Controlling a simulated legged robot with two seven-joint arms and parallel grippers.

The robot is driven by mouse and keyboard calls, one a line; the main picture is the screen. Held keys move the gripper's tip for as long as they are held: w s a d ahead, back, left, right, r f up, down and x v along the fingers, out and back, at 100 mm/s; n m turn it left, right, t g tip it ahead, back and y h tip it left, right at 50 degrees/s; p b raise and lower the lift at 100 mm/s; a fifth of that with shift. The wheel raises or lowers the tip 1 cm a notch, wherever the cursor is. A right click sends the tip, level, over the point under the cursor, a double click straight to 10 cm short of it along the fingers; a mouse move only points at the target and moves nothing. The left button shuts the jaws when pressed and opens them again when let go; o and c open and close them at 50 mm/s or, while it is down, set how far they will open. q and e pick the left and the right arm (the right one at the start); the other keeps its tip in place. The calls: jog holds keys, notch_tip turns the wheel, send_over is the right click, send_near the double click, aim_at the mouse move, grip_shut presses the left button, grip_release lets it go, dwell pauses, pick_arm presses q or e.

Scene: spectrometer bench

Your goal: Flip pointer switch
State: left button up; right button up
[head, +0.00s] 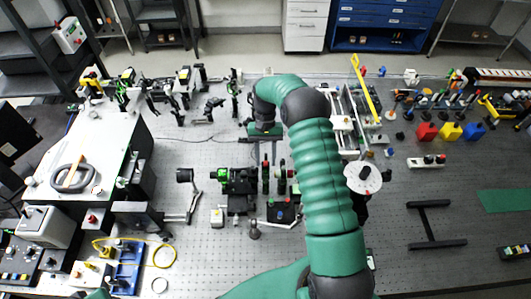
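A green-sleeved arm with black joints rises from the bottom centre and bends over at the top. My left gripper is not in view. I cannot single out the pointer switch. Small knobs and switches show on the dark control panel (22,262) at the lower left, on the white box (428,162) at the right, and on the dark box (514,252) at the lower right.
The perforated grey bench (400,275) carries several optical mounts at the centre and back. A white table-like enclosure (95,150) stands at the left. A white disc (363,178) is just right of the arm. A blue rack (127,266) and yellow cable (163,256) lie lower left.

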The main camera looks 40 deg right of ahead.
jog(key=shift+w+d+r, duration=0.1)
jog(key=shift+w+r, duration=0.05)
jog(key=shift+r, duration=0.15)
jog(key=p+v, duration=0.6)
jog(key=v, duration=1)
jog(key=shift+p, duration=0.4)
